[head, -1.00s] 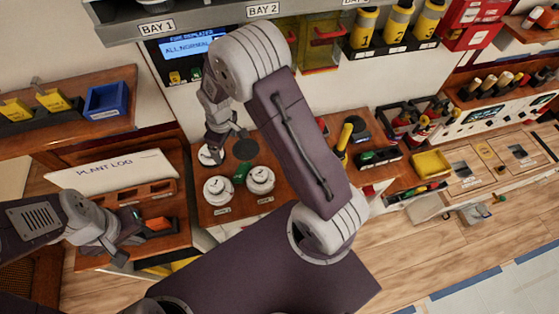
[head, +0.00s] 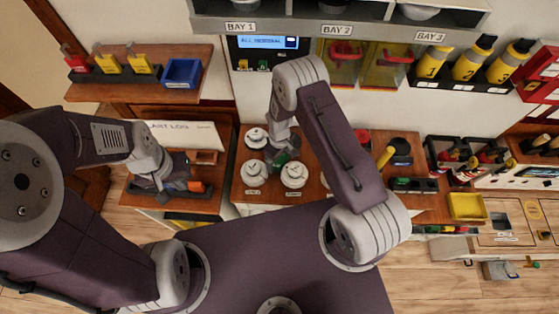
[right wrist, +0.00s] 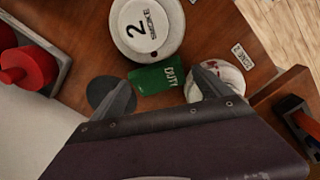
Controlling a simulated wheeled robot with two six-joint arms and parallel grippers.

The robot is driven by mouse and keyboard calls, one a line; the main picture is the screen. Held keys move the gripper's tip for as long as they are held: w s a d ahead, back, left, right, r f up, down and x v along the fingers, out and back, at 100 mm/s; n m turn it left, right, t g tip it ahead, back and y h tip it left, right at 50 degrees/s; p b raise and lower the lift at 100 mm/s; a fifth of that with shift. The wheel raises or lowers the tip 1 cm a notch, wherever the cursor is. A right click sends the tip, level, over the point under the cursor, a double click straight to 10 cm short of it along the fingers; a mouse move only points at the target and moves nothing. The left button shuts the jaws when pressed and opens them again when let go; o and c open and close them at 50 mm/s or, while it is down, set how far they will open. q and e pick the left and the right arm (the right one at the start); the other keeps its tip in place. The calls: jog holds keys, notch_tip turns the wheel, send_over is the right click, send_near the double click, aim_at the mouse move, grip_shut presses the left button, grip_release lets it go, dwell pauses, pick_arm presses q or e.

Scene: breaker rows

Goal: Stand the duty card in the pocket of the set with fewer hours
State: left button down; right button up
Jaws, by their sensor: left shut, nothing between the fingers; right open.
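The green duty card (right wrist: 158,77), marked DUTY, lies on the wooden worktop in the right wrist view. It also shows as a small green patch in the head view (head: 281,159), partly hidden by my right gripper. My right gripper (right wrist: 163,92) is open, with one finger on each side of the card in the picture; I cannot tell its height above it. My left gripper (head: 172,189) is shut and empty over the left desk, partly blurred into the dark rack there. I cannot make out a card pocket or any hour reading.
White smoke detectors (head: 252,173) stand close around the card, including one marked 2 (right wrist: 148,28). A dark disc (right wrist: 110,92) lies beside it. A blue bin (head: 183,72) is on the left shelf. A yellow tray (head: 467,206) is at right. A display (head: 268,42) hangs under BAY 1.

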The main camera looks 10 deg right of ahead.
aim_at(279, 162)
jog(key=shift+a+f, duration=0.2)
jog(key=shift+f, duration=0.8)
jog(key=shift+d+f, duration=0.1)
jog(key=shift+f, duration=0.05)
jog(key=shift+d, duration=0.15)
jog(key=shift+c, duration=0.3)
jog(key=c, duration=1.2)
pick_arm(q)
jog(key=shift+w+d+r, duration=0.1)
jog(key=shift+r, duration=0.25)
pick_arm(e)
jog(key=shift+w, duration=0.1)
